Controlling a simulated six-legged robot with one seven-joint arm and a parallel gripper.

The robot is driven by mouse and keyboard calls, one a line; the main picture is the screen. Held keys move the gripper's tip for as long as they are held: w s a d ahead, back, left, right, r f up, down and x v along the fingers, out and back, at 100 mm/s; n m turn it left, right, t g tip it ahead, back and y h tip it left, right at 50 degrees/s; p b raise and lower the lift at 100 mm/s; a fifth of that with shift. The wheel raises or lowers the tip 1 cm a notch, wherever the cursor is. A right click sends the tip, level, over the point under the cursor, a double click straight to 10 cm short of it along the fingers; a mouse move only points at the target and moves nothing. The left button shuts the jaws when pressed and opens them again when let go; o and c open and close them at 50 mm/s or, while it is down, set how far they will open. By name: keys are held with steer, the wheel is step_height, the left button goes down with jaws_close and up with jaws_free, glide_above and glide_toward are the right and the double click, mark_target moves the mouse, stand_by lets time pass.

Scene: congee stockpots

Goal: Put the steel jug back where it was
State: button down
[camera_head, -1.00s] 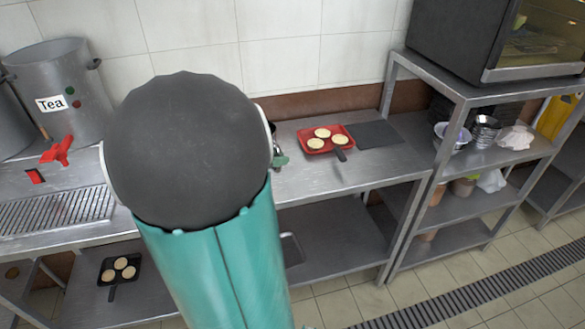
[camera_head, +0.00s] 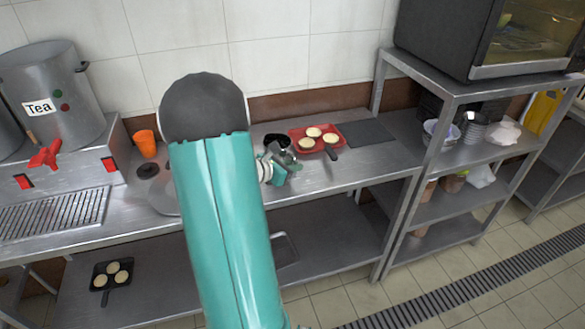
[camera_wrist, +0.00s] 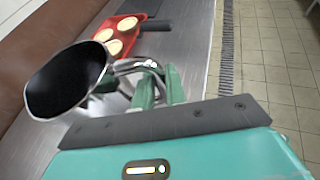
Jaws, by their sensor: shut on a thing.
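The steel jug shows in the wrist view (camera_wrist: 68,82) with its dark, wide mouth toward the camera and a shiny curved handle on its right. My gripper (camera_wrist: 157,80) has its green fingers shut on that handle. In the head view my gripper (camera_head: 272,165) is over the counter, right of my arm. The jug (camera_head: 284,156) is at its fingers, just left of a red tray, partly hidden by the gripper. I cannot tell whether the jug's base touches the counter.
An orange cup (camera_head: 146,144) and a tea urn (camera_head: 52,95) stand left. A steel shelf (camera_head: 470,155) stands right. My arm hides part of the counter.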

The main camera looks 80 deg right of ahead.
steer(key=shift+f, duration=0.35)
steer(key=shift+f, duration=0.15)
steer(key=c, duration=1.4)
jaws_free()
steer(key=shift+c, duration=0.2)
steer(key=shift+w+a+r, duration=0.1)
steer(key=shift+r, duration=0.1)
steer(key=v, duration=1.1)
steer(key=shift+w+a, duration=0.15)
steer(key=shift+a, duration=0.15)
steer(key=shift+r, duration=0.1)
